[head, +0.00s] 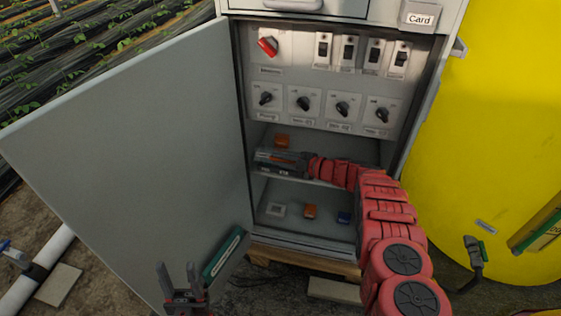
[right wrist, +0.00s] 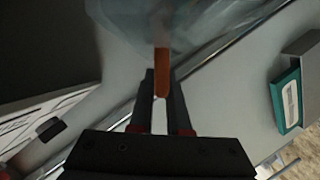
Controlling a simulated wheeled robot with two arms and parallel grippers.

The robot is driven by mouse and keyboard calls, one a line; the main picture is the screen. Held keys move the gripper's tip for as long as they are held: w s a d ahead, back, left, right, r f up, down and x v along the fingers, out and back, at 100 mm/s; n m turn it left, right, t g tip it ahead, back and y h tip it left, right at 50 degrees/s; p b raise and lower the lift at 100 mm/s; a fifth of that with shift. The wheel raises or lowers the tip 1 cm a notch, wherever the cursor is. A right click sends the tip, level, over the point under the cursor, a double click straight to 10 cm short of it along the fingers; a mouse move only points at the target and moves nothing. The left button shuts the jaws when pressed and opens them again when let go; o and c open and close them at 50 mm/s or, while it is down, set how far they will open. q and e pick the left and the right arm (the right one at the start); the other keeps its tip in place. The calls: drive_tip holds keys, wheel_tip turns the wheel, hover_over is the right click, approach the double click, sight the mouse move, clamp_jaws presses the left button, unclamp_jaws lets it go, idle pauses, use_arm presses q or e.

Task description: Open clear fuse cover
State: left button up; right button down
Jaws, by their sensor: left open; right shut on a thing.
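The clear fuse cover (right wrist: 205,28) shows in the right wrist view as a see-through panel with an orange tab (right wrist: 161,75). My right gripper (right wrist: 161,90) is shut on this tab, its two dark fingers on either side of it. In the head view my right gripper (head: 268,158) reaches into the open cabinet at the upper shelf, below the black knobs; the arm hides part of the shelf, and the cover's outline is hard to make out there. My left gripper (head: 179,274) is open and empty at the bottom, in front of the cabinet door.
The grey cabinet door (head: 130,150) stands open to the left. A green-edged item (head: 222,254) sits at its lower part. Above the arm are a red switch (head: 268,45), breakers and black knobs (head: 342,108). Small blocks (head: 310,211) lie below. A yellow tank (head: 490,130) stands right.

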drive_tip(key=c, duration=0.9)
unclamp_jaws()
drive_tip(key=p+v, duration=0.2)
drive_tip(key=shift+s+d+r, duration=0.1)
drive_tip(key=shift+d+r, duration=0.2)
drive_tip(key=shift+r, duration=0.05)
drive_tip(key=shift+f+p+v, duration=0.2)
drive_tip(key=shift+p+v, duration=0.9)
drive_tip(key=shift+v, duration=2.55)
drive_tip(key=shift+f+p+v, duration=0.2)
drive_tip(key=shift+p+v, duration=0.85)
drive_tip(key=shift+v, duration=2.6)
drive_tip(key=shift+s, duration=0.15)
